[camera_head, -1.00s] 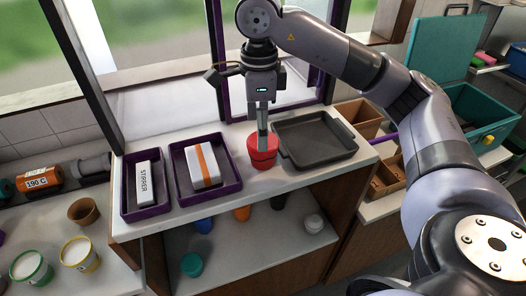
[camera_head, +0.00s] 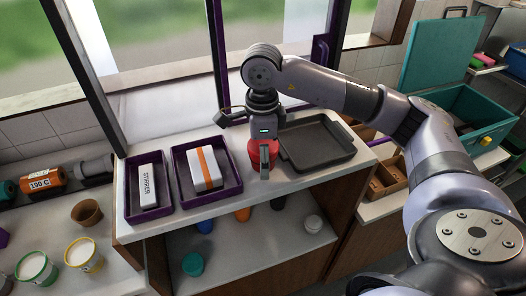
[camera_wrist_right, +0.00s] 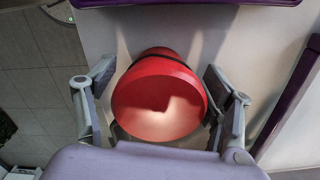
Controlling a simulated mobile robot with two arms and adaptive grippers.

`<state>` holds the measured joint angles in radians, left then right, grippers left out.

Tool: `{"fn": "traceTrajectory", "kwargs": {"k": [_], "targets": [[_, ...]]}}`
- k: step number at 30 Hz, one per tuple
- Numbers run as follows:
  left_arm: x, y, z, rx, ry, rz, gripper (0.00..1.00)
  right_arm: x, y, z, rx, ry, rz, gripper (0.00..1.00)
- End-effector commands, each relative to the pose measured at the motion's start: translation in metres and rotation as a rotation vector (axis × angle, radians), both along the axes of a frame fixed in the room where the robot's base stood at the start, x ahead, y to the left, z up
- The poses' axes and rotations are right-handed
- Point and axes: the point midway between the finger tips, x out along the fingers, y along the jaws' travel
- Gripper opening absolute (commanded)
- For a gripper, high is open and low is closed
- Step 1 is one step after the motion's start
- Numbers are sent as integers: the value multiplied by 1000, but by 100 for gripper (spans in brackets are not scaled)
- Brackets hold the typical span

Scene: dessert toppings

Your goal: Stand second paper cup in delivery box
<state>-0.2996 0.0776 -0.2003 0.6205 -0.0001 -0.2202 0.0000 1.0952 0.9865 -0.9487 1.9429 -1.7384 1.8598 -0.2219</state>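A red cup (camera_head: 256,158) stands on the white counter between a purple tray and a dark tray. My right gripper (camera_head: 265,170) is down at the cup and hides part of it. In the right wrist view the red cup (camera_wrist_right: 160,100) lies between the two spread fingers, with small gaps visible at its sides; the gripper (camera_wrist_right: 158,112) looks open around it. A teal box (camera_head: 487,110) with its lid raised stands at the right; I cannot tell whether it is the delivery box. Its inside is mostly hidden. My left gripper is not in view.
Purple trays hold a stirrer box (camera_head: 150,187) and an orange-striped white box (camera_head: 205,168). A dark tray (camera_head: 316,147) lies right of the cup. A window frame rises behind.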

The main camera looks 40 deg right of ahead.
Motion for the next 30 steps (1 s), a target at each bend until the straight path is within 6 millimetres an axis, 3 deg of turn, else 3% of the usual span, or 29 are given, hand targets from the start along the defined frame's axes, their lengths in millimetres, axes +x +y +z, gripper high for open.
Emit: {"fn": "traceTrajectory", "kwargs": {"k": [27, 30], "targets": [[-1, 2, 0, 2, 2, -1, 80, 0, 0, 1, 0, -1, -1, 14], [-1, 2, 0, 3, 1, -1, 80, 0, 0, 1, 0, -1, -1, 14]]}}
